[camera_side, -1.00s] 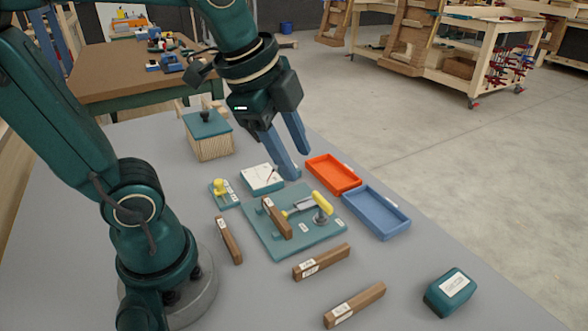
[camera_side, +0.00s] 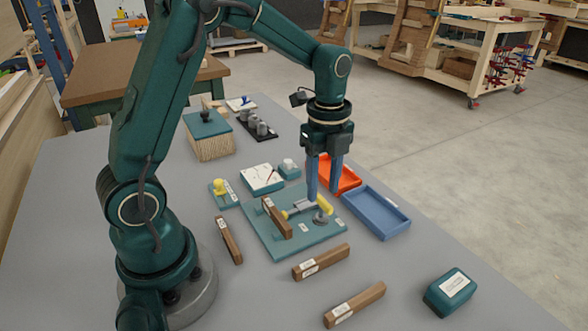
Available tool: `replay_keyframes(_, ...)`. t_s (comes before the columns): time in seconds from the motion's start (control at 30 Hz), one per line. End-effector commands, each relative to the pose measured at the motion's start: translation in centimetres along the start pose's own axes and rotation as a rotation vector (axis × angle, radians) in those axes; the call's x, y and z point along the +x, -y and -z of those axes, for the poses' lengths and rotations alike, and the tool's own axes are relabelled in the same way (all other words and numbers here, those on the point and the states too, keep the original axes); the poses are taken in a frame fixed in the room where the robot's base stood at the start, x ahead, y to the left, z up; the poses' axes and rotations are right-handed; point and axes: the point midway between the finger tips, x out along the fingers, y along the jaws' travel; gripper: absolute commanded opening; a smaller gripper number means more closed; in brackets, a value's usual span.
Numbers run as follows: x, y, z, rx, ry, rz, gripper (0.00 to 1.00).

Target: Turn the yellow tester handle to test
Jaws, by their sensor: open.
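The yellow tester handle (camera_side: 325,207) stands at the right side of the teal tester board (camera_side: 330,232), by a round grey base. A metal bar runs left from there to a small yellow tip. A wooden piece (camera_side: 277,218) with a white label stands on the board's left part. My gripper (camera_side: 324,196) points straight down with its two blue fingers apart and nothing between them. The fingertips are at the upper part of the handle in the picture; I cannot tell whether they touch it. The fingers partly hide the handle's top end.
An orange tray (camera_side: 347,181) and a blue tray (camera_side: 377,212) lie right of the board. Labelled wooden pieces (camera_side: 321,262) lie around its front and left. A white dial box (camera_side: 261,179) is behind it. A teal box (camera_side: 449,292) stands front right.

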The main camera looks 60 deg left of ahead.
Motion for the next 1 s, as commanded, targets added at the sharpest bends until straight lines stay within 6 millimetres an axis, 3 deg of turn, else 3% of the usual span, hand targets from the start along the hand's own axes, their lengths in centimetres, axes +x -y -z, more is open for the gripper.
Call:
replay_keyframes(0.2,1.9,0.0,0.0,0.0,0.0,-0.002,0.45)
replay_keyframes(0.47,2.1,0.0,0.0,0.0,0.001,0.001,0.45)
replay_keyframes(0.5,2.1,0.0,0.0,0.0,0.001,0.001,0.37)
replay_keyframes(0.6,2.1,0.0,0.0,0.0,0.001,0.001,0.0)
replay_keyframes(1.0,2.1,0.0,0.0,-0.033,0.0,0.002,0.0)
